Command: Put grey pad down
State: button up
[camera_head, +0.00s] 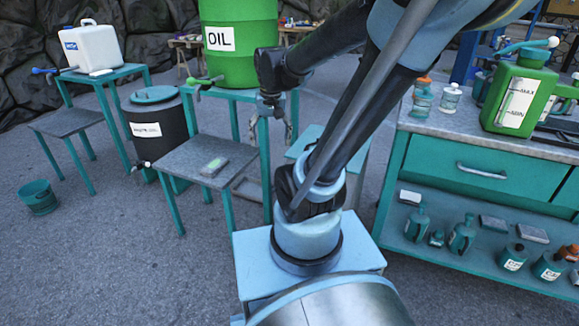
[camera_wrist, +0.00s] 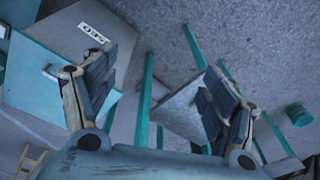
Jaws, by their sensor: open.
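My gripper (camera_head: 274,118) hangs in front of the green oil drum's stand in the head view. In the wrist view my gripper (camera_wrist: 155,100) has its two dark-padded fingers wide apart, with nothing held between them. A small flat pad with a pale green-grey top (camera_head: 214,166) lies on the low grey table (camera_head: 190,152), left of and below my gripper. Two grey flat pieces, one (camera_head: 493,223) and another (camera_head: 532,234), lie on the lower shelf of the workbench. I cannot tell which of these is the grey pad. None shows clearly in the wrist view.
The green oil drum (camera_head: 238,62) stands behind my gripper on a teal stand. A black waste oil drum (camera_head: 152,128) stands left of the low table. The teal workbench (camera_head: 475,165) is at right. A teal bucket (camera_head: 38,197) stands on open floor at left.

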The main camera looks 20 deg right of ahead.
jog(key=s+d+f+n, duration=0.1)
jog(key=s+d+f, duration=0.1)
jog(key=s, duration=0.3)
jog(key=s+d+f+n, duration=0.1)
jog(key=s+d+f, duration=0.1)
jog(key=s, duration=0.3)
jog(key=shift+s+f+t, duration=0.25)
jog(key=shift+f+t, duration=0.05)
jog(key=shift+f, duration=0.3)
jog(key=shift+a, duration=0.1)
jog(key=shift+w+f, duration=0.2)
jog(key=shift+w, duration=0.3)
